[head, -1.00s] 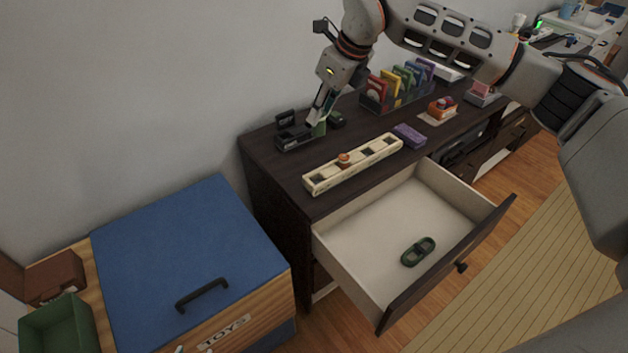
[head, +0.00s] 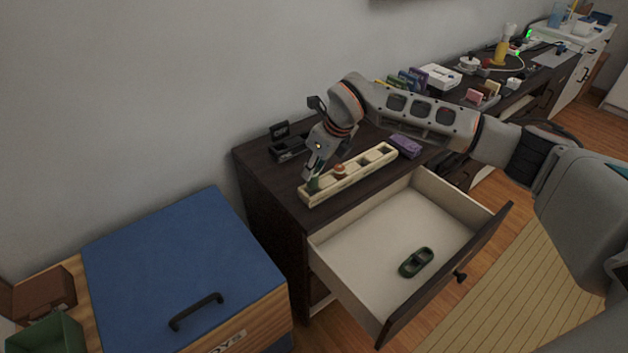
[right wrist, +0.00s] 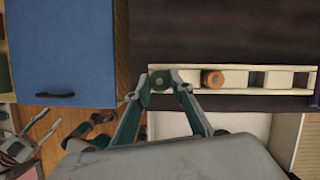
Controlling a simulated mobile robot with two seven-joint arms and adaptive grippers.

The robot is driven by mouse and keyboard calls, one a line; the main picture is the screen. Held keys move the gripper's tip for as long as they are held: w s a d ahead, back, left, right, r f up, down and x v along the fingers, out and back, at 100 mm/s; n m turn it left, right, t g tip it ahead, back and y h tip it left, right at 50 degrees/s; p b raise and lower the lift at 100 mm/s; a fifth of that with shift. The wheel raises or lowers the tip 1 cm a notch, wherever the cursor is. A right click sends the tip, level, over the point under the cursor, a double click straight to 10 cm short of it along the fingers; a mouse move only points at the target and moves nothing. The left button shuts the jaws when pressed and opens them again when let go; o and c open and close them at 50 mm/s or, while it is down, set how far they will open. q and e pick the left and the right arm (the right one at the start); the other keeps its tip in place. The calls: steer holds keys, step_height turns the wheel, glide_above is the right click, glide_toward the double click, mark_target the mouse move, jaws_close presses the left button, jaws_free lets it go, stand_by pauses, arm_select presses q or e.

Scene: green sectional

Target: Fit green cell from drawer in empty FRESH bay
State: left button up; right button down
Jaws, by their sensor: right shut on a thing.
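My right gripper (head: 312,187) is shut on a green cell (right wrist: 160,76), seen from above as a small round top between the fingertips. It is at the left end of a long cream tray (head: 362,178) on the dark cabinet. The cell is at the tray's leftmost bay; I cannot tell how deep it sits. An orange cell (right wrist: 212,79) stands one bay to the right. Further right the tray shows dark, empty-looking bays. No FRESH label is readable. The drawer (head: 385,228) is open, with a dark green oblong object in it (head: 416,262). Part of what looks like my left gripper (right wrist: 40,130) shows in the right wrist view, its jaws unclear.
A black device (head: 289,148) stands behind the tray. A purple block (head: 405,146) lies off the tray's right end. A blue-lidded toy chest (head: 180,262) stands left of the cabinet. The open drawer juts out in front.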

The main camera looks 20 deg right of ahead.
mark_target(317, 174)
step_height(317, 174, down, 4)
steer(key=shift+f, duration=0.15)
stand_by(0.3)
steer(key=c, duration=1.8)
jaws_free()
steer(key=shift+f, duration=0.1)
steer(key=shift+o, duration=0.2)
steer(key=shift+r, duration=0.35)
steer(key=v, duration=1.1)
steer(key=shift+s+r+p, duration=0.2)
steer(key=shift+r+p, duration=0.05)
steer(key=shift+p, duration=0.05)
